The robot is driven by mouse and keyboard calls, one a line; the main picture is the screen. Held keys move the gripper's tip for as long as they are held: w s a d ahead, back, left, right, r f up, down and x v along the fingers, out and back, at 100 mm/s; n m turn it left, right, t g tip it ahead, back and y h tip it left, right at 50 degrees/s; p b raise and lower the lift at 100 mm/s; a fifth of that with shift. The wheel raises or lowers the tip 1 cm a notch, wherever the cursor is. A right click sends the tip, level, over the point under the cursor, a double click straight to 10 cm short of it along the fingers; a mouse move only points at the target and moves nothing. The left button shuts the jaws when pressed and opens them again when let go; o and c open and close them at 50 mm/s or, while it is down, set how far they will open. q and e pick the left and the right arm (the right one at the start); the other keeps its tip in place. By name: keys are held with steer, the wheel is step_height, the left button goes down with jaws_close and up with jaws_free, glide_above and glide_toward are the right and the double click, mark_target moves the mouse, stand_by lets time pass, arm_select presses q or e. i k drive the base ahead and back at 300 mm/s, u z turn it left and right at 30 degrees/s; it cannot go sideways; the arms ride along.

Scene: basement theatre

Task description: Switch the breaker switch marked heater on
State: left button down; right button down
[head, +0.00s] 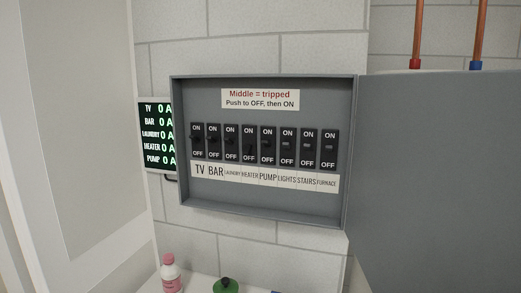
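The grey breaker box (265,207) is on the block wall with its door (430,180) open to the right. It holds a row of several black switches, each marked ON at the top and OFF at the bottom. The label strip below reads TV, BAR, LAUNDRY, HEATER, PUMP, LIGHTS, STAIRS, FURNACE. The heater switch (249,143) is fourth from the left. Its dark lever seems to sit low, towards OFF, but it is too small to be sure. Neither gripper is in view.
A sign (260,99) reads "Middle = tripped, Push to OFF, then ON". A display (157,134) at the left shows 0 A on every line. A pink bottle (170,275) and a green object (226,286) stand below. Copper pipes (418,30) rise behind the door.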

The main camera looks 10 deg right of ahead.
mark_target(246, 149)
steer(key=u, duration=1.55)
steer(key=i, duration=0.15)
steer(key=z, duration=3.1)
steer(key=k, duration=1.1)
steer(key=u, duration=0.1)
steer(key=i, duration=0.5)
steer(key=u, duration=0.15)
